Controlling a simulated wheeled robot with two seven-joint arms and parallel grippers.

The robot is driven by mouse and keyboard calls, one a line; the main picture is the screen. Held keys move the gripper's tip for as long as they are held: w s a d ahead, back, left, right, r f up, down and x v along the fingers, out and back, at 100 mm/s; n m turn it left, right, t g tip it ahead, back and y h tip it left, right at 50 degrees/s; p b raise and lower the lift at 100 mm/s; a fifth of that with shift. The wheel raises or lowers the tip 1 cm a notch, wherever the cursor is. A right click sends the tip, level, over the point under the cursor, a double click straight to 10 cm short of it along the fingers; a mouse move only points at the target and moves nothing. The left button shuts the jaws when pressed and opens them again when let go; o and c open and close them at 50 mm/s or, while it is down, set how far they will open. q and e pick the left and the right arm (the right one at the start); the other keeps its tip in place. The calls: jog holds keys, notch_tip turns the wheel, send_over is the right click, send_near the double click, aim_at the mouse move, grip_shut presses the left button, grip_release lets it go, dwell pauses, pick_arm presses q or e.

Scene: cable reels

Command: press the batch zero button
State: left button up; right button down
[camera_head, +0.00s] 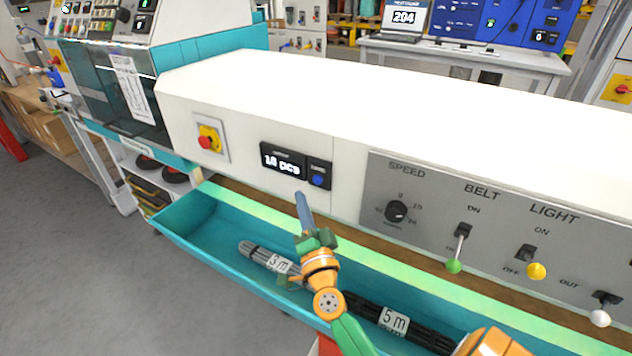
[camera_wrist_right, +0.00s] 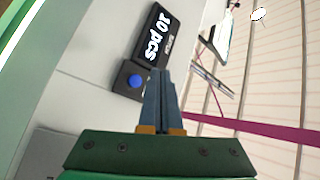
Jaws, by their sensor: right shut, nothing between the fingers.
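The blue round batch zero button (camera_head: 317,180) sits at the right end of a black counter display (camera_head: 283,162) on the white machine front. In the wrist view the blue button (camera_wrist_right: 136,81) is just left of my right fingertips, under the display (camera_wrist_right: 155,38). My right gripper (camera_head: 299,196) is shut and empty, its blue-grey fingers pointing up toward the panel, just below and left of the button in the head view. The same fingers (camera_wrist_right: 160,74) show in the wrist view. I see no contact with the button. My left gripper is out of view.
A red emergency stop (camera_head: 207,140) is left of the display. A grey panel with a speed knob (camera_head: 396,211) and several toggle levers is to the right. Below runs a teal trough (camera_head: 190,222) holding cable bundles labelled 3 m (camera_head: 256,254) and 5 m (camera_head: 420,335).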

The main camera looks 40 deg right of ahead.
aim_at(317, 180)
jog(key=shift+w+d, duration=0.25)
jog(key=shift+d, duration=0.35)
jog(key=shift+w+d, duration=0.25)
jog(key=shift+d, duration=0.4)
jog(key=shift+w+d, duration=0.25)
jog(key=shift+d, duration=0.35)
dwell(0.6)
jog(key=shift+w+d, duration=0.15)
jog(key=shift+d, duration=0.2)
jog(key=shift+w+d+r, duration=0.1)
jog(key=shift+w+d, duration=0.05)
jog(key=shift+d, duration=0.2)
dwell(0.6)
jog(key=shift+a, duration=0.1)
jog(key=shift+s+a, duration=0.35)
jog(key=shift+a, duration=0.25)
jog(key=shift+a, duration=0.1)
